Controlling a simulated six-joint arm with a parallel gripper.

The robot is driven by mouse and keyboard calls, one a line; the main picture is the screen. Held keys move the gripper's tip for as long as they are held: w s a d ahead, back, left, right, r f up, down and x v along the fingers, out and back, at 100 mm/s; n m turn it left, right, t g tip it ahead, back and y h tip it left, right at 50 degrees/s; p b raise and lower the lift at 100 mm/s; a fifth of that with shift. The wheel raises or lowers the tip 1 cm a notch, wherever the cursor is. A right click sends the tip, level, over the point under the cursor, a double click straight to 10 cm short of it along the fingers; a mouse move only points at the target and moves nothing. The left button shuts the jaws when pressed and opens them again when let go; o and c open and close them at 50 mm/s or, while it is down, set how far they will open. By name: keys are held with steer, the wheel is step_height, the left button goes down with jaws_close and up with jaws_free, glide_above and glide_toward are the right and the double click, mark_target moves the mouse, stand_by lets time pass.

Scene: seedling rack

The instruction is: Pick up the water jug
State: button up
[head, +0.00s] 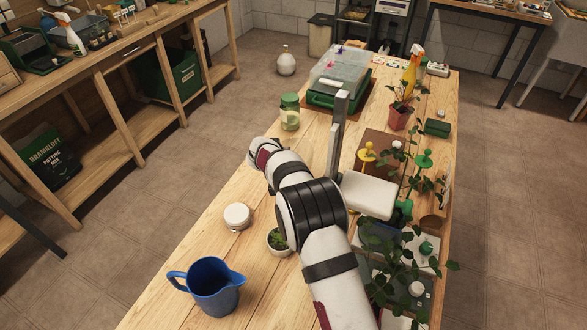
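The blue water jug (212,288) stands upright on the near left part of the wooden bench, its handle to the left and its spout to the right. My gripper (338,125) is over the middle of the bench, well beyond the jug and to its right, apart from it. Its grey fingers are seen nearly edge-on and overlap, so the gap between them cannot be told. No object shows between them.
A white round lid or tub (237,216) sits behind the jug, and a small potted plant (279,241) to its right. A green-lidded jar (290,112) stands farther back. Leafy seedlings (400,265) crowd the right side. Bare wood (190,240) lies left of the tub.

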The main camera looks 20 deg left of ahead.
jaws_close()
stand_by(1.3)
